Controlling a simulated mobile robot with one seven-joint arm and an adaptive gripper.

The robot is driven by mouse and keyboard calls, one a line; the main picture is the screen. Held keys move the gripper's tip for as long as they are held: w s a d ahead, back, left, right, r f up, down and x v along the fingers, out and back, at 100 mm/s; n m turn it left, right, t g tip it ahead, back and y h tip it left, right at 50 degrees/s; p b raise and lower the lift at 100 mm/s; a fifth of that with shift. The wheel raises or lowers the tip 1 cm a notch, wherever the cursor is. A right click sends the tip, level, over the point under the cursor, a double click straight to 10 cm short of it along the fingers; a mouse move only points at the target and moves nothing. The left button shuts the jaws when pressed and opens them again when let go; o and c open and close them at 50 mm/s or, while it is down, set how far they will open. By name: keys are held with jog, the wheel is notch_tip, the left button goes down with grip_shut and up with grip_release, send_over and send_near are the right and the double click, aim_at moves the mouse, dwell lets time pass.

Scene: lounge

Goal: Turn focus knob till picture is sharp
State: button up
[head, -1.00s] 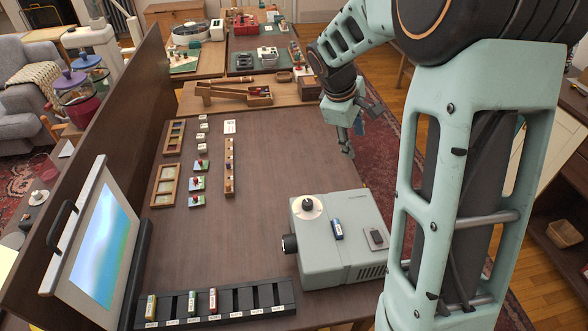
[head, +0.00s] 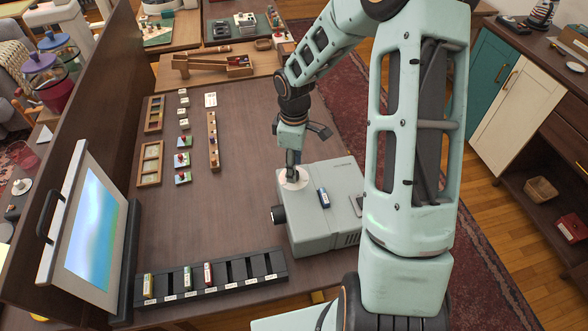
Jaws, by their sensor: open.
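A grey-green projector (head: 325,235) stands on the dark table, with a black lens (head: 278,214) on its left side. A round white focus dial (head: 301,182) is on its top at the back left corner. My gripper (head: 293,175) points down right at the dial, and its fingertips cover the dial's middle. It is open; whether it touches the knob cannot be told. The screen (head: 92,228) at the left shows a blurred blue, white and green picture.
A black slotted rack (head: 235,280) with several small cartridges lies in front of the projector. Wooden frames (head: 150,162) and a peg strip (head: 213,142) lie farther back. The table's middle is clear.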

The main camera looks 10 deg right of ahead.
jog(key=shift+f, duration=1.15)
grip_shut()
jog(key=m+b, duration=0.2)
jog(key=m, duration=0.1)
jog(key=shift+f, duration=0.1)
jog(key=shift+m+b, duration=1.45)
jog(key=shift+m, duration=1.35)
